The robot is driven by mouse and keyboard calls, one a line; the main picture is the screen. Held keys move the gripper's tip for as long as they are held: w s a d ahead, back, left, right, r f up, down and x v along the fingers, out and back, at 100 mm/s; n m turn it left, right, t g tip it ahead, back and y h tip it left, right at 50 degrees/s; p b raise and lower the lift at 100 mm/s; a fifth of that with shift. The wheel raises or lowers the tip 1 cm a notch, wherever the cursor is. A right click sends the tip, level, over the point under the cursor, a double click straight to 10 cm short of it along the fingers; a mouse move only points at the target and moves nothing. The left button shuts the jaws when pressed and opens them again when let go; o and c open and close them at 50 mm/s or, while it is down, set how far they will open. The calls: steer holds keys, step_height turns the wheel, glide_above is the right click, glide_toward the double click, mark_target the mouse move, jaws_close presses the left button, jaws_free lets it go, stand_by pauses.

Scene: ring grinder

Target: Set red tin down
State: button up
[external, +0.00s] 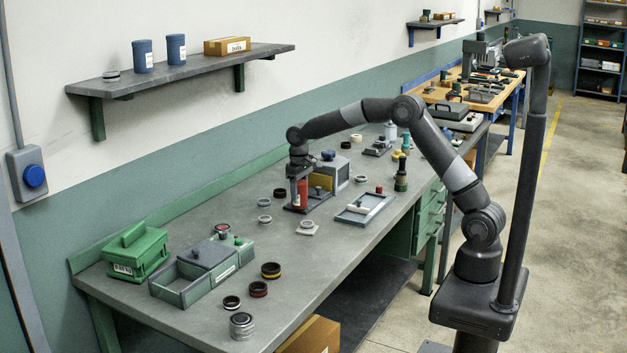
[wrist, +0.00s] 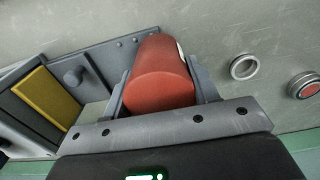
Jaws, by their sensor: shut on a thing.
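The red tin (external: 303,194) is between the fingers of my gripper (external: 299,180) above the grey workbench, near the grinder. In the wrist view the red tin (wrist: 160,80) sits between the two grey fingers of my gripper (wrist: 163,92), which are shut on it. A pale label patch shows on its side. Whether the tin's bottom touches the surface below cannot be told.
A grey grinder (external: 336,172) with a yellow panel (wrist: 48,98) stands right beside the tin. Small rings lie around, one dark ring (external: 280,192) to the left. A grey tray (external: 364,209) lies to the right. A green crate (external: 136,252) and a grey box (external: 207,265) stand at the near left.

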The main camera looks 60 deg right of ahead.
steer(key=s+d+r+m, duration=0.1)
steer(key=s+d+r, duration=0.3)
steer(key=s+d, duration=0.4)
steer(key=s+d+r, duration=0.4)
steer(key=s+d, duration=0.2)
steer(key=d, duration=0.4)
glide_above(327, 207)
steer(key=shift+s+a+f, duration=0.1)
steer(key=shift+f, duration=5.2)
steer(key=shift+f, duration=0.15)
steer(key=o, duration=1.1)
